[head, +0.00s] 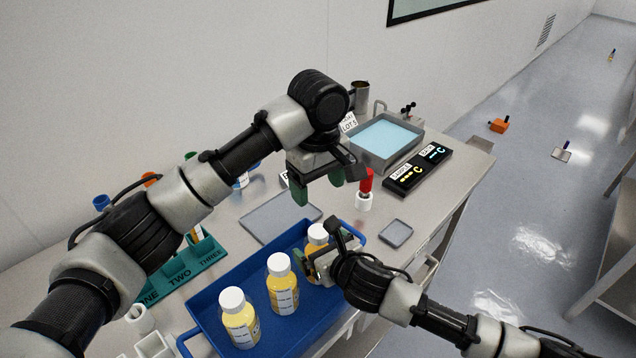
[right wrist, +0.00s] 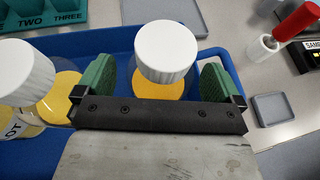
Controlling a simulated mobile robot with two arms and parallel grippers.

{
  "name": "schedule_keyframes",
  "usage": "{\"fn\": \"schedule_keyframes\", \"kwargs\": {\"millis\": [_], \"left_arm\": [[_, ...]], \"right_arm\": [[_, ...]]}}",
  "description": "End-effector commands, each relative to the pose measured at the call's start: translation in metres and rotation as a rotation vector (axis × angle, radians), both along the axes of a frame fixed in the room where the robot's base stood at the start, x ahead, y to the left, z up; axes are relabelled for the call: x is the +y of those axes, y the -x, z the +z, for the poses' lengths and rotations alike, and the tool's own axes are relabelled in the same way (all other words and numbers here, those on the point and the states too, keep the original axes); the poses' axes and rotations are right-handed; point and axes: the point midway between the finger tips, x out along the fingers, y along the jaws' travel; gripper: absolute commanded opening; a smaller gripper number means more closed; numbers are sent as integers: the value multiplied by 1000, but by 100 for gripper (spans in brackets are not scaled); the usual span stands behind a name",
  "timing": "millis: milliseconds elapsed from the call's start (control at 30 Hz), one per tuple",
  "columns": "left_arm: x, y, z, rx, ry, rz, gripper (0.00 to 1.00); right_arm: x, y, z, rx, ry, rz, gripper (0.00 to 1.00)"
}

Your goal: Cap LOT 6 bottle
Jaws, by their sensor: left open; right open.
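Three bottles with yellow contents and white tops stand upright in a blue tray (head: 215,300): a near one (head: 240,318), a middle one (head: 282,285) and a far one (head: 317,236). Their lot numbers are too small to read. My right gripper (head: 322,252) is open at the far bottle. In the right wrist view, the green fingers of the right gripper (right wrist: 160,82) stand on either side of that bottle (right wrist: 165,52), with visible gaps. My left gripper (head: 318,186) is open and empty, above the table beyond the far bottle.
A teal rack (head: 195,268) marked ONE, TWO, THREE stands left of the tray. A grey mat (head: 278,217), red-and-white item (head: 365,190), small grey dish (head: 396,233), black display (head: 417,171) and metal basin (head: 385,140) lie beyond or right of it.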

Motion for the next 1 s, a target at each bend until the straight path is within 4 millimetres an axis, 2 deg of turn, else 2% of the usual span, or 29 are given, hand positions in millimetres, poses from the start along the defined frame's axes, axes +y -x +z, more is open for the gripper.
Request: {"fn": "schedule_keyframes", "kwargs": {"millis": [167, 633, 800, 1000], "left_arm": [[0, 0, -3, 0, 0, 0, 74], [0, 0, -14, 0, 0, 0, 74], [0, 0, -15, 0, 0, 0, 74], [0, 0, -15, 0, 0, 0, 74]], "right_arm": [[-7, 10, 4, 0, 1, 0, 97], [-47, 74, 35, 1, 0, 1, 97], [-52, 83, 40, 1, 0, 1, 97], [-53, 85, 41, 1, 1, 0, 97]]}}
